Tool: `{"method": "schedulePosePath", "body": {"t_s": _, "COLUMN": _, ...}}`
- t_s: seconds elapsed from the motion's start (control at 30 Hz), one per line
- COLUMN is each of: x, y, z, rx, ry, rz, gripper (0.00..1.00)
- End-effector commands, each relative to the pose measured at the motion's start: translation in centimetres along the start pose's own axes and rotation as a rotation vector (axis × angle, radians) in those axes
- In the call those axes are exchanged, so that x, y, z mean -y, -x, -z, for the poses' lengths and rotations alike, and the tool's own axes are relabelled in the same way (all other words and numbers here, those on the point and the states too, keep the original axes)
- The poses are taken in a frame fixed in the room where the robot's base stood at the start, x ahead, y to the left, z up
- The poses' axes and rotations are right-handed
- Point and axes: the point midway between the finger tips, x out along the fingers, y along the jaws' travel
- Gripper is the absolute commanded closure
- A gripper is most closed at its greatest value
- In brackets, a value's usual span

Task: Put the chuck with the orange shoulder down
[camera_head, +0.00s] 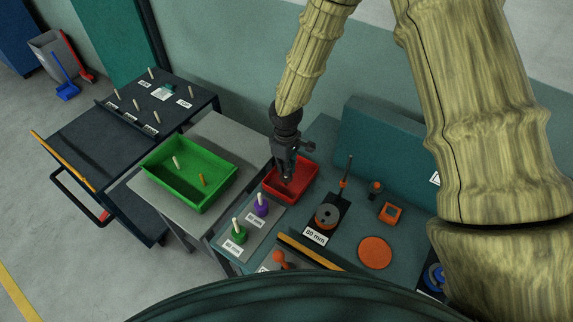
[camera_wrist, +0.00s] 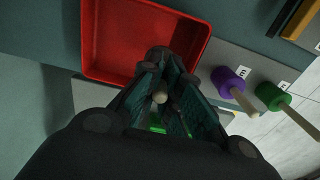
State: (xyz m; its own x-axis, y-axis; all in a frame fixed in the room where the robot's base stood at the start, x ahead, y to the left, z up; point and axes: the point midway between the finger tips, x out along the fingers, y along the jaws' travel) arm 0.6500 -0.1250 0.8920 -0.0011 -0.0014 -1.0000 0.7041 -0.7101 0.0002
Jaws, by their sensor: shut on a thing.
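My gripper (camera_head: 287,178) points down over the left part of the red tray (camera_head: 305,188). In the wrist view, my gripper (camera_wrist: 165,105) is shut on a piece with a pale round end (camera_wrist: 160,98). The rest of that piece is hidden between the dark fingers, so I cannot see an orange shoulder on it. The red tray (camera_wrist: 135,35) lies beyond the fingertips in the wrist view, and its visible floor is empty. I cannot tell how high the held piece is above the table.
A green bin (camera_head: 160,178) with two pegs stands left. Purple (camera_head: 261,205) and green (camera_head: 239,234) pieces with pale stems stand in front.

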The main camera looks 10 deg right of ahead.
Motion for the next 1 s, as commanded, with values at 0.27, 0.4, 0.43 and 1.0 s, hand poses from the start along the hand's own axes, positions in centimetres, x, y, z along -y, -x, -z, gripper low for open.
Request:
{"method": "schedulePosePath", "body": {"t_s": 0.27, "x": 0.01, "y": -0.65, "z": 0.02, "rx": 0.000, "ry": -0.001, "rz": -0.001, "gripper": 1.00}}
{"method": "schedulePosePath", "body": {"t_s": 0.4, "x": 0.01, "y": -0.67, "z": 0.02, "rx": 0.000, "ry": -0.001, "rz": -0.001, "gripper": 1.00}}
{"method": "schedulePosePath", "body": {"t_s": 0.43, "x": 0.01, "y": -0.72, "z": 0.02, "rx": 0.000, "ry": 0.000, "rz": -0.001, "gripper": 1.00}}
{"method": "schedulePosePath", "body": {"t_s": 1.0, "x": 0.00, "y": -0.71, "z": 0.01, "rx": 0.000, "ry": -0.001, "rz": 0.000, "gripper": 0.73}}
